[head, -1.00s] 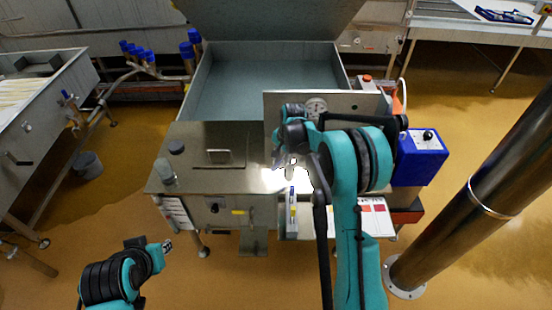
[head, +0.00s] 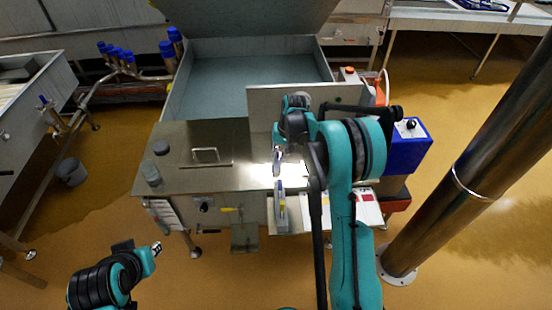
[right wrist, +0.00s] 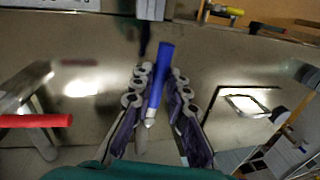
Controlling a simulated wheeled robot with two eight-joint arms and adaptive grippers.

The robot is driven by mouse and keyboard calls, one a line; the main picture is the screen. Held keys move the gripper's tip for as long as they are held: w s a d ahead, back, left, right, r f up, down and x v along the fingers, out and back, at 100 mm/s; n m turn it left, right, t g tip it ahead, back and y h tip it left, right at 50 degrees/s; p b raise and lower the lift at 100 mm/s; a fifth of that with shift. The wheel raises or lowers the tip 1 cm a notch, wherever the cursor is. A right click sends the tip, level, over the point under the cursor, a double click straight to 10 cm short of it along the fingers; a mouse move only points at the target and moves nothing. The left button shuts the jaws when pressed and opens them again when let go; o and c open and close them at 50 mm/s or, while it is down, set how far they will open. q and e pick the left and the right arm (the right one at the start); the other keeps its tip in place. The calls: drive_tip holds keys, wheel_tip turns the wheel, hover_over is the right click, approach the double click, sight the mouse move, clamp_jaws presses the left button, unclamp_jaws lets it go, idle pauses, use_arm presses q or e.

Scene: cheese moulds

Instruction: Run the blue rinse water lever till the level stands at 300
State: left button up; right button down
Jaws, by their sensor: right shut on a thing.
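The blue lever (right wrist: 165,52) stands between the fingers of my right gripper (right wrist: 159,76) in the right wrist view, and the fingers are shut on it. In the head view my right gripper (head: 278,165) is over the steel machine's top (head: 225,180), and the arm hides much of the panel (head: 262,105). A red lever (right wrist: 35,121) lies to the left in the right wrist view. No readable water level shows. My left gripper (head: 155,248) is low at the left of the head view, away from the machine; its jaws are too small to judge.
An open steel vat (head: 250,78) lies behind the machine's top. A blue box (head: 408,150) is to the right of my right arm. A thick dark post (head: 470,170) stands farther right. The ochre floor is open at the lower left.

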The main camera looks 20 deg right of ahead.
drive_tip(key=shift+d, duration=0.1)
idle(0.3)
drive_tip(key=c, duration=1.5)
unclamp_jaws()
drive_tip(key=r, duration=0.4)
drive_tip(key=d+r, duration=0.1)
drive_tip(key=r, duration=0.3)
drive_tip(key=d+r, duration=0.1)
drive_tip(key=r, duration=0.2)
drive_tip(key=shift+s+r, duration=0.4)
